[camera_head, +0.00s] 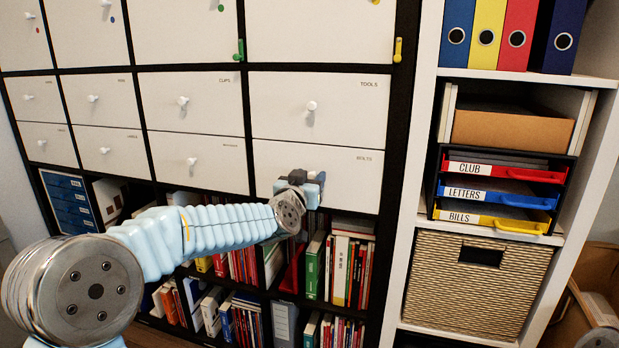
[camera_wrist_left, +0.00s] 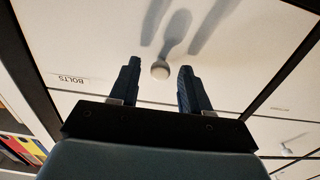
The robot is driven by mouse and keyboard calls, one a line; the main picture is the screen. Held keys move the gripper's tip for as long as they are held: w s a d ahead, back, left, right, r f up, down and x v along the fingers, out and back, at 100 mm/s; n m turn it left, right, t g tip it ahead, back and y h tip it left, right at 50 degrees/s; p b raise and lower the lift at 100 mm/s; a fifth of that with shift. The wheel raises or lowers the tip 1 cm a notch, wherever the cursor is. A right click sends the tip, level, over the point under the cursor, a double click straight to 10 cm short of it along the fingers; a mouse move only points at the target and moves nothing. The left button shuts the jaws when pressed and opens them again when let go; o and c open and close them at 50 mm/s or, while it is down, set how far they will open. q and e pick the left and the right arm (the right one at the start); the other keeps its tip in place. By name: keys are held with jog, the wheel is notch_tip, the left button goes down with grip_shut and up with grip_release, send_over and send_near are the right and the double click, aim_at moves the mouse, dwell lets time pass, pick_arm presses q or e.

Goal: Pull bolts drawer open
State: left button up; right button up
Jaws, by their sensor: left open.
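The bolts drawer (camera_head: 352,176) is a white drawer front under the tools drawer, and it looks closed. Its label, upside down, and its round white knob (camera_wrist_left: 160,70) show in the left wrist view. My left gripper (camera_head: 310,188) is in front of this drawer and hides the knob in the head view. In the left wrist view my left gripper (camera_wrist_left: 158,85) is open, with one dark finger on each side of the knob. A gap shows between the knob and each finger. My right gripper is not in view.
The tools drawer (camera_head: 318,108) is directly above, with a white knob. Shelves of books (camera_head: 345,262) lie below. To the right, a white shelf holds binders, letter trays (camera_head: 500,190) and a wicker basket (camera_head: 474,278).

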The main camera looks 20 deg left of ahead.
pick_arm(q)
jog(key=shift+w, duration=0.15)
jog(key=shift+c, duration=0.4)
grip_shut()
